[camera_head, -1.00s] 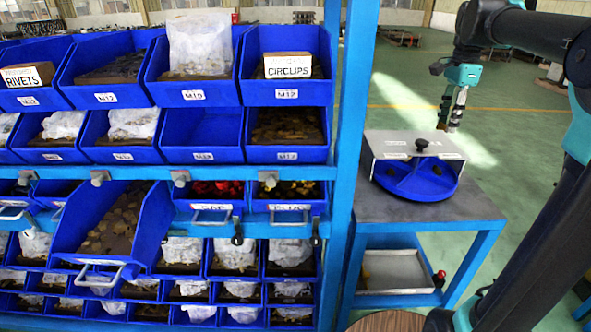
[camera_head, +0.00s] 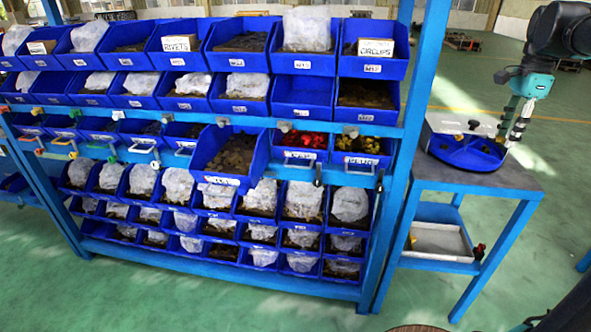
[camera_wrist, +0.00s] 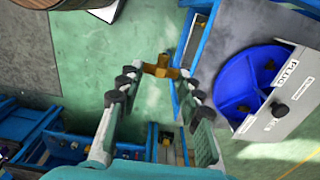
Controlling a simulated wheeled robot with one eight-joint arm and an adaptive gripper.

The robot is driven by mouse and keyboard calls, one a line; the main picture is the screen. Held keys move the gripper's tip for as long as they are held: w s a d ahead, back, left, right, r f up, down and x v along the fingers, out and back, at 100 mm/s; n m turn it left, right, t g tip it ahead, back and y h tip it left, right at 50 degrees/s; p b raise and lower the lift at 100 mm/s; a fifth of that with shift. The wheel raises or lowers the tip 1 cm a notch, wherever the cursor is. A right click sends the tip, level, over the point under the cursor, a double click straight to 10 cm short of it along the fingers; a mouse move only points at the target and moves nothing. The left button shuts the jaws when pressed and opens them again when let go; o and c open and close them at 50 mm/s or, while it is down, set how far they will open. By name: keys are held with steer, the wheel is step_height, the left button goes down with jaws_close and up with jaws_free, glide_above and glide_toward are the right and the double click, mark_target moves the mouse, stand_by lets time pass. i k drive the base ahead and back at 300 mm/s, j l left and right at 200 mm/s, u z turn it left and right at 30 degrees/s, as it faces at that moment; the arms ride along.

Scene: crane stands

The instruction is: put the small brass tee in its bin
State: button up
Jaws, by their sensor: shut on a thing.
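My gripper (camera_wrist: 157,80) is shut on a small brass tee (camera_wrist: 160,67), held at the fingertips with open floor below. In the head view my gripper (camera_head: 512,128) hangs by the right side of a round blue carousel bin (camera_head: 455,153) with a grey cover (camera_head: 450,124); the tee cannot be made out there. The carousel (camera_wrist: 238,84) is right of the gripper in the wrist view. On the rack, one blue bin (camera_head: 262,160) is pulled out and tilted, with brownish small parts inside; its label is too small to read.
The blue rack (camera_head: 410,110) holds several rows of labelled bins. The carousel stands on a side table (camera_head: 500,180) with a grey tray (camera_head: 440,241) on its lower shelf. A blue post separates rack and table. Green floor (camera_head: 545,215) is clear at right.

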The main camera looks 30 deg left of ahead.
mark_target(246, 165)
steer(key=k+u, duration=0.1)
steer(key=u, duration=0.3)
steer(key=k+u, duration=0.15)
steer(key=u, duration=0.25)
steer(key=k+j+u, duration=0.1)
steer(key=u, duration=0.3)
steer(key=i+l+u, duration=0.15)
steer(key=i+u, duration=0.15)
steer(key=i+l+u, duration=0.3)
steer(key=i, duration=0.2)
